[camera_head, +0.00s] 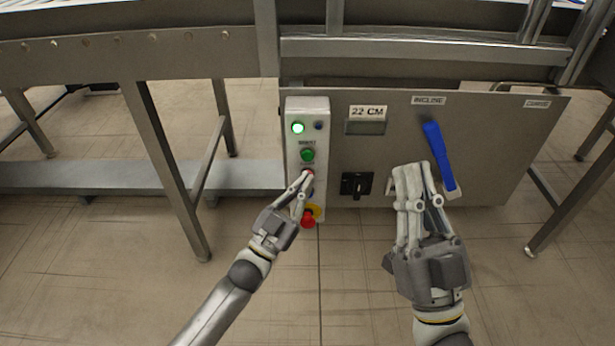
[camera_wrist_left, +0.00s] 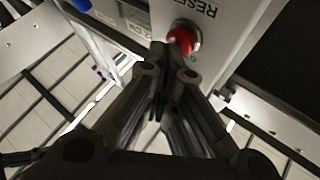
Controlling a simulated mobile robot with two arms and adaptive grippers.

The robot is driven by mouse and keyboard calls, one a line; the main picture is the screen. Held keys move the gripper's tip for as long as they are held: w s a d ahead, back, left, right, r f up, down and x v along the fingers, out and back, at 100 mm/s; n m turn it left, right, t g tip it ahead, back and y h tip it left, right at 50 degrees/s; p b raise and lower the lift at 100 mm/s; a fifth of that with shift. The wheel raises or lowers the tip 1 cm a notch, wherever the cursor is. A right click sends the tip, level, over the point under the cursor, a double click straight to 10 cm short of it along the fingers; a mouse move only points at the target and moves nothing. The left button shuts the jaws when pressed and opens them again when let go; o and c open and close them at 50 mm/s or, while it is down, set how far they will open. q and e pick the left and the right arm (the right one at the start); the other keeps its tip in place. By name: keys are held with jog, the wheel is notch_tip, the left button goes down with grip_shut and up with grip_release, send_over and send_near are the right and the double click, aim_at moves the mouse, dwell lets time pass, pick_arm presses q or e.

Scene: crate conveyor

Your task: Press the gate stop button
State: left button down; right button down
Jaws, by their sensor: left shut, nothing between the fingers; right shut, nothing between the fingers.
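A narrow control box (camera_head: 293,160) hangs at the left of the grey panel. It carries a lit green lamp (camera_head: 298,128), a dark lamp (camera_head: 318,126), a green button (camera_head: 307,155), a red button (camera_head: 309,173) and a red mushroom button (camera_head: 308,219) on yellow. My left gripper (camera_head: 306,176) is shut and empty, its fingertips at the red button. In the left wrist view the red button (camera_wrist_left: 184,39) is right beside the fingertips (camera_wrist_left: 162,58); I cannot tell whether they touch. Its own label is not readable. My right gripper (camera_head: 411,170) is shut and empty, in front of the panel.
A blue lever (camera_head: 436,146) stands just right of my right gripper's fingertips. Conveyor legs (camera_head: 163,160) stand at the left. The tiled floor in front is clear.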

pick_arm(q)
jog(key=shift+w, duration=0.15)
pick_arm(e)
jog(key=shift+s+r+y, duration=0.25)
jog(key=shift+s+y, duration=0.05)
dwell(0.4)
pick_arm(q)
jog(key=shift+s+p, duration=0.5)
jog(key=shift+s, duration=0.35)
pick_arm(e)
jog(key=shift+w+a+f+g+h, duration=0.1)
jog(key=shift+w+f+g+h, duration=0.2)
jog(key=shift+w+f+g, duration=0.45)
jog(key=shift+w+f+g+h, duration=0.3)
jog(key=shift+w+f+g, duration=0.15)
jog(key=shift+w+f, duration=0.5)
jog(key=shift+s+f, duration=0.15)
